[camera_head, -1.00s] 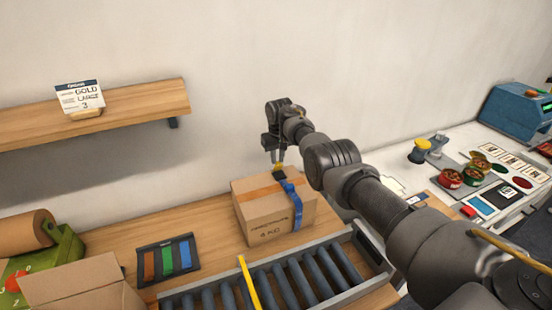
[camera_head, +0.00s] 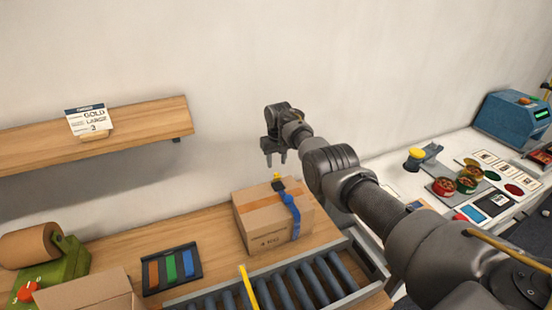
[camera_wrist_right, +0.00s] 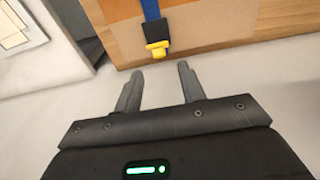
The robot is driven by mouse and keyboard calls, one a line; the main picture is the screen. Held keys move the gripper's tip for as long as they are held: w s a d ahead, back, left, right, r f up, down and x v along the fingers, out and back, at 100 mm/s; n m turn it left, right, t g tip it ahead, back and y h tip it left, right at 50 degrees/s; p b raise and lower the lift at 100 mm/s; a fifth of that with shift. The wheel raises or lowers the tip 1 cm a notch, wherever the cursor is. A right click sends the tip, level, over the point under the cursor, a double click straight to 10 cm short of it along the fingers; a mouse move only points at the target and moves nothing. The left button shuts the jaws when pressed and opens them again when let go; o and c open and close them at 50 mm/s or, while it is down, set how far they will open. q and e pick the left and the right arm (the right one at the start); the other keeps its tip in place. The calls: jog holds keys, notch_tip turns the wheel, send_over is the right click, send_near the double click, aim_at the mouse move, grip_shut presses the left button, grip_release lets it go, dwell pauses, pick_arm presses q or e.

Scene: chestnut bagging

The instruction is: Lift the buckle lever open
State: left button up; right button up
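The cardboard box (camera_head: 262,228) stands on the wooden table with a blue strap (camera_head: 292,205) over its top and down its front. The strap's black buckle (camera_head: 279,186) sits on top of the box, with a small yellow lever (camera_head: 277,176) at its far end. In the right wrist view the buckle (camera_wrist_right: 146,35) and yellow lever (camera_wrist_right: 157,48) lie just beyond the fingertips. My right gripper (camera_head: 275,163) hangs above the buckle, apart from it, fingers spread and empty; it also shows in the right wrist view (camera_wrist_right: 158,75). The lever's exact angle is hard to tell. My left gripper is out of view.
A roller conveyor (camera_head: 285,285) with a yellow bar (camera_head: 249,290) runs before the box. A black tray (camera_head: 172,268) of coloured strips lies left of it. A wooden shelf (camera_head: 140,122) is on the wall. There is open air around the right gripper.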

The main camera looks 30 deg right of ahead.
aim_at(277, 174)
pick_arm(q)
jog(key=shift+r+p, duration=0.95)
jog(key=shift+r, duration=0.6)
pick_arm(e)
notch_tip(277, 174, up, 6)
jog(key=shift+s+r, duration=0.15)
jog(key=shift+s, duration=0.05)
jog(key=shift+a, duration=0.1)
